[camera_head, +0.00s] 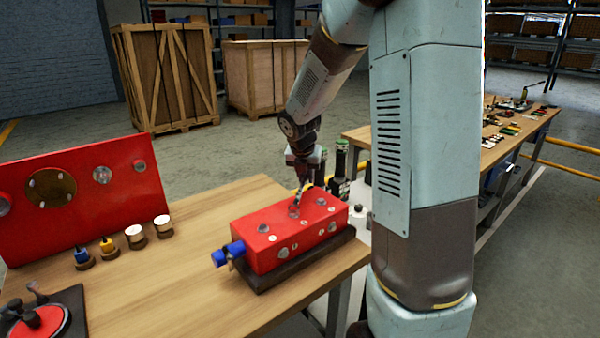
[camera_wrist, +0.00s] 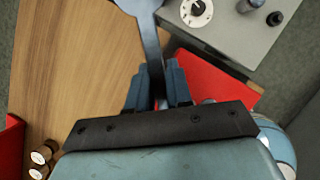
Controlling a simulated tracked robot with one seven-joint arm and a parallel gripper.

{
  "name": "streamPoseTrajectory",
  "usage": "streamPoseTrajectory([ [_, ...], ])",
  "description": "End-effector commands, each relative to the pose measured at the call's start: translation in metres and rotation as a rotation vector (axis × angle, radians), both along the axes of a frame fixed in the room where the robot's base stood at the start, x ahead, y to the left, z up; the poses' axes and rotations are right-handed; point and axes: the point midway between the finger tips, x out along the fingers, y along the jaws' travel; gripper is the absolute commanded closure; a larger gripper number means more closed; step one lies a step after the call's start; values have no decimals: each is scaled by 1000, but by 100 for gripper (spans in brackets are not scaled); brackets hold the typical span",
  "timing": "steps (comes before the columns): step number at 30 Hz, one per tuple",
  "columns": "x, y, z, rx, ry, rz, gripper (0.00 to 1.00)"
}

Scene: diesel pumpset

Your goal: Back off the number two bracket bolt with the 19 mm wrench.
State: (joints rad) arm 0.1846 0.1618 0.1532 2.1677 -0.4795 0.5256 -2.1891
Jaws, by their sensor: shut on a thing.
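The red pump block (camera_head: 290,237) sits on a dark base on the wooden bench, with several bolt heads on its top and front. It also shows in the wrist view (camera_wrist: 205,80), partly hidden behind my gripper. I cannot tell which bolt is number two. My gripper (camera_head: 303,183) is over the top of the block. In the wrist view my gripper (camera_wrist: 158,88) is shut on a blue-grey wrench (camera_wrist: 148,38). Its shaft runs up the picture to a wide head cut by the top edge. I cannot read its size or see it touching a bolt.
A red upright panel (camera_head: 85,190) stands at the left of the bench (camera_head: 200,220), with several small capped parts before it. A blue fitting (camera_head: 228,252) sticks out of the block's left end. A grey box (camera_wrist: 240,40) with a dial lies beyond the bench edge.

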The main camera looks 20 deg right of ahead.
Motion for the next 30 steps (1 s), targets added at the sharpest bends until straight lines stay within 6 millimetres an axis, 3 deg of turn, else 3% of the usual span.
streamPoseTrajectory([
  [18, -43, -41, 0, -1, 0, -437, 100],
  [30, -70, -54, 1, 0, -1, -655, 100],
])
